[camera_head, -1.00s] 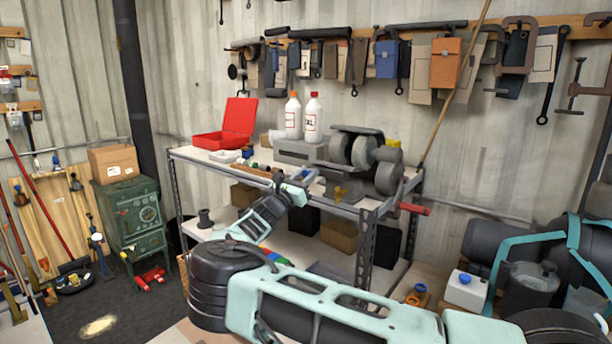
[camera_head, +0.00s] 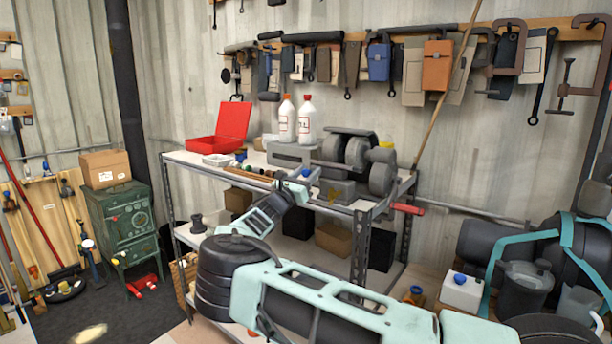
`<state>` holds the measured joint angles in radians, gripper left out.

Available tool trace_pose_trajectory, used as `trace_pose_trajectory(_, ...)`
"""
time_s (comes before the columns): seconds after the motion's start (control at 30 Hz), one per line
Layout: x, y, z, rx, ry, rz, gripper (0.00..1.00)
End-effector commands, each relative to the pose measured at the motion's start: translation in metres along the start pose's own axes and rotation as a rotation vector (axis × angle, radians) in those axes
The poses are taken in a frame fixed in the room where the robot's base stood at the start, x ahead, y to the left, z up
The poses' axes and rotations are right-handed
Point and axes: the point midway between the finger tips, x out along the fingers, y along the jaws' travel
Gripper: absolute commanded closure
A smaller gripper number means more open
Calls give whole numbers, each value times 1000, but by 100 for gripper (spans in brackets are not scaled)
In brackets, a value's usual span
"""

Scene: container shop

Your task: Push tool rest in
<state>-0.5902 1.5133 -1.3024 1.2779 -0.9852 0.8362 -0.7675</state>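A grey grinding machine (camera_head: 357,153) with several thick round wheels stands at the right end of the metal workbench (camera_head: 290,187). I cannot clearly make out its tool rest; the low grey parts at its front left are partly behind my arm. My gripper (camera_head: 303,178) is at the bench's front edge, just in front of and left of the machine's base. It is small and partly hidden by my own wrist, so I cannot see whether its fingers are open or touch the machine.
An open red toolbox (camera_head: 232,124), two white bottles (camera_head: 306,120) and a small white tray (camera_head: 217,160) stand on the bench. A red handle (camera_head: 407,208) sticks out at its right end. A green cabinet (camera_head: 128,225) is at left; a white jug (camera_head: 462,291) is at lower right.

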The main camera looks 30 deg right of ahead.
Motion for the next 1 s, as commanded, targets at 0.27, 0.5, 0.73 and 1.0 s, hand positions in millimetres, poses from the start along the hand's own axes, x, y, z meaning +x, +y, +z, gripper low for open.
trace_pose_trajectory(0.27, -13, 1, -2, 1, 1, 3, 57)
trace_pose_trajectory(0.5, -62, 1, -4, 3, 1, 4, 57)
trace_pose_trajectory(0.73, -116, 1, -4, 2, 1, 3, 57)
trace_pose_trajectory(1.0, -162, 0, -2, 0, 0, 1, 57)
